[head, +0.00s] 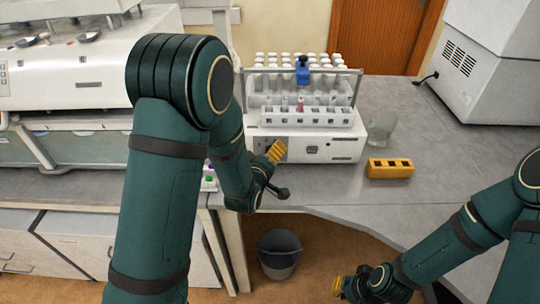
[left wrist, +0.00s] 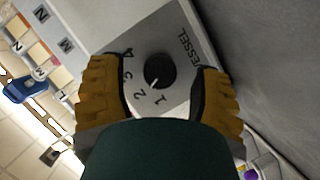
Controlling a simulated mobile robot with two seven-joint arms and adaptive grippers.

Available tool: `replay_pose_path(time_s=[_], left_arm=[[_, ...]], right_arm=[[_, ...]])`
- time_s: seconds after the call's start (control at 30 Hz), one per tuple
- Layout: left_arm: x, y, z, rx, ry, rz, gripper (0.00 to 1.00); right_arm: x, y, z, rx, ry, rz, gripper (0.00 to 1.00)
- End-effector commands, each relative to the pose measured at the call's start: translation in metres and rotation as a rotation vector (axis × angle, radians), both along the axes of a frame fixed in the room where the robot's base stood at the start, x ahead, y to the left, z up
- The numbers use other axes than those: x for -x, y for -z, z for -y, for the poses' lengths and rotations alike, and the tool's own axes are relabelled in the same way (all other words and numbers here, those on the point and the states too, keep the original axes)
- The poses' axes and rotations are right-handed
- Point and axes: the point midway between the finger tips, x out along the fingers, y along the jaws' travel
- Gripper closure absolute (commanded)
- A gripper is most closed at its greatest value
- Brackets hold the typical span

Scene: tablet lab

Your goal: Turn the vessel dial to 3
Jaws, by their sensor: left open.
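The vessel dial (left wrist: 160,71) is a round black knob on a grey plate marked VESSEL, with numbers 1 to 4 beside it. Its white pointer line points between 1 and 2. My left gripper (left wrist: 160,82) is open, with one yellow finger on each side of the dial and visible gaps to the knob. In the head view, my left gripper (head: 275,151) is at the front left of the white machine (head: 335,150); the dial is hidden there. My right gripper (head: 338,285) hangs low at the bottom, past the bench edge; its opening is unclear.
A rack of tubes (head: 305,115) with a blue part (head: 302,70) stands on the machine. A grey bin (head: 280,255) is on the floor below.

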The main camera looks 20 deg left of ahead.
Motion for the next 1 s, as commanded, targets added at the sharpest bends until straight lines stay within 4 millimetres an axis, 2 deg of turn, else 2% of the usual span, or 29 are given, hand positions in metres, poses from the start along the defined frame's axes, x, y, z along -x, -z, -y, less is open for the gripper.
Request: replay_pose_path(time_s=[0.1, 0.4, 0.47, 0.5, 0.6, 1.0], left_arm=[[-0.0058, 0.0014, 0.0001, 0.000, 0.000, 0.000, 0.36], [-0.0068, 0.0020, 0.0001, 0.000, 0.000, 0.000, 0.34], [-0.0068, 0.0020, 0.0001, 0.000, 0.000, 0.000, 0.55], [-0.0068, 0.0020, 0.0001, 0.000, 0.000, 0.000, 0.69], [-0.0068, 0.0020, 0.0000, 0.000, 0.000, 0.000, 1.00], [-0.0069, 0.0017, 0.0003, -0.021, 0.000, -0.006, 1.00]], right_arm=[[0.0001, 0.0001, 0.0000, 0.000, 0.000, 0.000, 1.00], [0.0001, 0.0002, 0.0000, 0.000, 0.000, 0.000, 1.00], [0.0001, 0.0002, 0.0000, 0.000, 0.000, 0.000, 1.00], [0.0001, 0.0002, 0.0000, 0.000, 0.000, 0.000, 1.00], [0.0001, 0.0003, 0.0000, 0.000, 0.000, 0.000, 1.00], [0.0002, 0.0006, 0.0000, 0.000, 0.000, -0.001, 1.00]])
